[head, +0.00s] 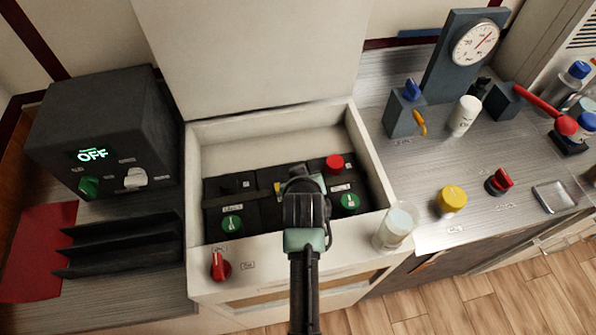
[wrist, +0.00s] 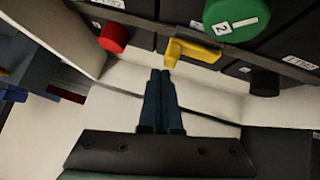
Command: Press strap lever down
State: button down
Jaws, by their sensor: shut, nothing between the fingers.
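The strap lever (wrist: 190,53) is a yellow L-shaped piece in the wrist view. It sits on a dark strap (wrist: 140,24) that runs across the black batteries. My gripper (wrist: 160,74) is shut and empty, with its fingertips together just below the lever in the picture. I cannot tell whether they touch it. In the head view my gripper (head: 302,172) is over the battery bay, and my arm hides most of the lever and the middle of the strap.
The batteries lie in a white open bay (head: 367,150) with raised walls and an upright lid (head: 250,50). A red cap (head: 334,162) and green caps (head: 232,224) stick up nearby. A clear cup (head: 396,226) and a red knob (head: 220,265) are at the front.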

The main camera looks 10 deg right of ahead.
notch_tip(320, 180, up, 4)
jog(key=shift+w+f+p, duration=0.1)
jog(key=shift+f+p, duration=0.1)
jog(key=shift+p, duration=0.95)
jog(key=d+v, duration=0.1)
jog(key=v, duration=0.8)
jog(key=shift+s+d+r+b, duration=0.15)
jog(key=shift+s+r+b, duration=0.2)
jog(key=shift+s, duration=0.1)
